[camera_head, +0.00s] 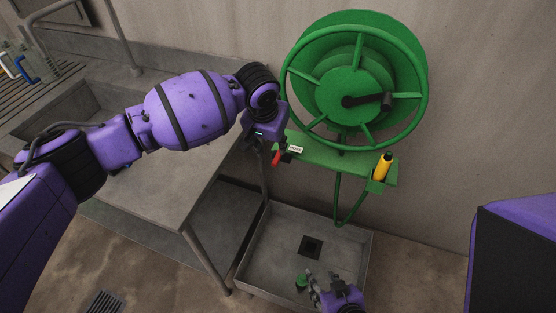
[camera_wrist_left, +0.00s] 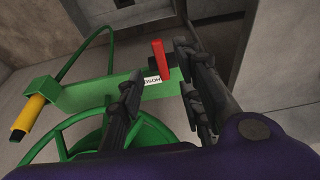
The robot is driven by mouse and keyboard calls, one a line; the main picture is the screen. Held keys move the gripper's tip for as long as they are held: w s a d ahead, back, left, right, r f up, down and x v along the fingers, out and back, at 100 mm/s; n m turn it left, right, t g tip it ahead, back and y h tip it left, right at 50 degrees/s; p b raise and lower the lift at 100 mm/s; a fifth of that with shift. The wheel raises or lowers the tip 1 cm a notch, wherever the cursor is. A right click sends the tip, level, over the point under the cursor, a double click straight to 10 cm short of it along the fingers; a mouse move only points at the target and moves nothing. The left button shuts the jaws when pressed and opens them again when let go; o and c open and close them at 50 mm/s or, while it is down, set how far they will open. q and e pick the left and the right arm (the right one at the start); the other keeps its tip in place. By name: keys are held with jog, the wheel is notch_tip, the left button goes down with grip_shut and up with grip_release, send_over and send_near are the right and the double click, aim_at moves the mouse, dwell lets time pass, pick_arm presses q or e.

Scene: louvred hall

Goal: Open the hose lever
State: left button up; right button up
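The red hose lever (camera_head: 277,157) sticks out at the left end of the green bracket, beside a small white label. In the left wrist view the lever (camera_wrist_left: 159,60) stands upright beside the label marked HOSE (camera_wrist_left: 152,80). My left gripper (camera_wrist_left: 160,85) is open, with the lever seen in the gap between its fingers; I cannot tell whether they touch it. In the head view its fingers are mostly hidden by my wrist. My right gripper (camera_head: 322,284) is low over the basin, away from the lever, its fingers apart.
The green hose reel (camera_head: 355,80) stands above the bracket (camera_head: 340,162), which holds a yellow-handled nozzle (camera_head: 382,166). A shallow grey basin (camera_head: 270,262) lies below. A grey counter (camera_head: 175,185) is at the left. A small green object (camera_head: 301,281) is near my right gripper.

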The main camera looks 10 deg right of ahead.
aim_at(277, 158)
pick_arm(q)
jog(key=shift+b+x, duration=0.5)
jog(key=shift+x, duration=4.5)
jog(key=shift+r, duration=0.1)
grip_shut()
